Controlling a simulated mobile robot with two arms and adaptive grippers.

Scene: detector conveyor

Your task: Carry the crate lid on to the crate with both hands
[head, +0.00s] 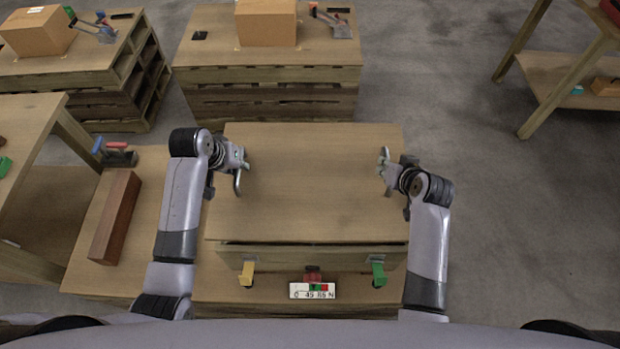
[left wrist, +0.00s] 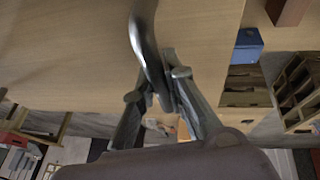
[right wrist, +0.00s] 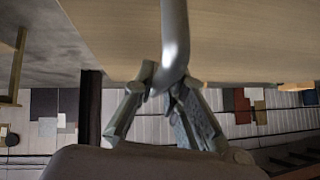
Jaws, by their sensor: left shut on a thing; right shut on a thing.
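The crate lid (head: 312,185) is a flat wooden panel lying over the wooden crate (head: 330,258). A narrow dark gap shows under its front edge, and I cannot tell whether it touches the rim. My left gripper (head: 240,168) is shut on the metal handle (head: 237,183) at the lid's left side. That curved handle also shows between the fingers in the left wrist view (left wrist: 147,45). My right gripper (head: 386,168) is shut on the handle at the lid's right side, seen in the right wrist view (right wrist: 175,40). The crate's inside is hidden.
A yellow piece (head: 247,272), a green piece (head: 378,273) and a marked white plate (head: 312,291) are at the crate's front. A long brown block (head: 116,218) lies left. Another pallet with a cardboard box (head: 266,24) stands behind. Floor is clear at right.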

